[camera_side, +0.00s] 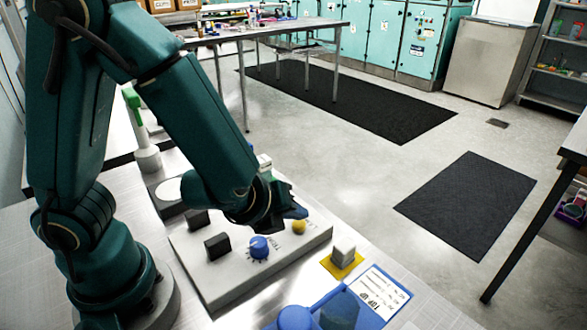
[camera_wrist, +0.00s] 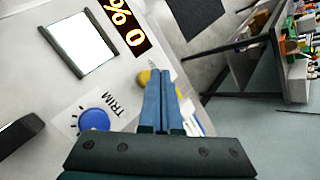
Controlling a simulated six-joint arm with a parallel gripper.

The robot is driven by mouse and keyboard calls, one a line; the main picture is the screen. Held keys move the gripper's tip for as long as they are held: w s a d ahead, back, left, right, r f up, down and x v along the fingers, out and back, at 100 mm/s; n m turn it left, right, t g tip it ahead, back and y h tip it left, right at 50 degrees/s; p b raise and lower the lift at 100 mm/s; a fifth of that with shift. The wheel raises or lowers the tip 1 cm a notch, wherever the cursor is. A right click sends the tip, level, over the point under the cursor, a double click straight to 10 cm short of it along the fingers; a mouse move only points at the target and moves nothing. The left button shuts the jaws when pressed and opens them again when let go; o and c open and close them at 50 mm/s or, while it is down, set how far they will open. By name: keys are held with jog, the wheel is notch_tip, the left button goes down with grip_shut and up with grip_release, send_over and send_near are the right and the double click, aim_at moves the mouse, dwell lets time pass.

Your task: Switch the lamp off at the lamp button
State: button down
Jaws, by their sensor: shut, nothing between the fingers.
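A round yellow button (camera_side: 299,227) sits on the grey control panel (camera_side: 205,280), near its right end; no label on it is readable. My gripper (camera_side: 293,212) is shut and empty, its blue fingertips right above or beside the button. In the wrist view the closed fingers (camera_wrist: 160,72) partly cover a yellow round part (camera_wrist: 144,77), which looks like the same button. I cannot tell whether the fingers touch it. A bright white square (camera_wrist: 79,45) between dark rails shows on the panel in the wrist view; I cannot tell whether it is the lamp.
A blue knob (camera_side: 258,246) marked TRIM and black blocks (camera_side: 217,247) stand on the panel. An orange display (camera_wrist: 122,25) reads "0 %". A grey cube on a yellow base (camera_side: 343,257) and a blue bin (camera_side: 340,308) stand nearby. A green-topped stand (camera_side: 140,130) is behind my arm.

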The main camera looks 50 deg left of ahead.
aim_at(296, 227)
jog(key=shift+f, duration=0.4)
dwell(0.4)
jog(key=shift+r, duration=0.9)
jog(key=shift+a+r, duration=0.1)
jog(key=shift+r, duration=0.7)
notch_tip(296, 227, up, 4)
jog(key=shift+r, duration=0.2)
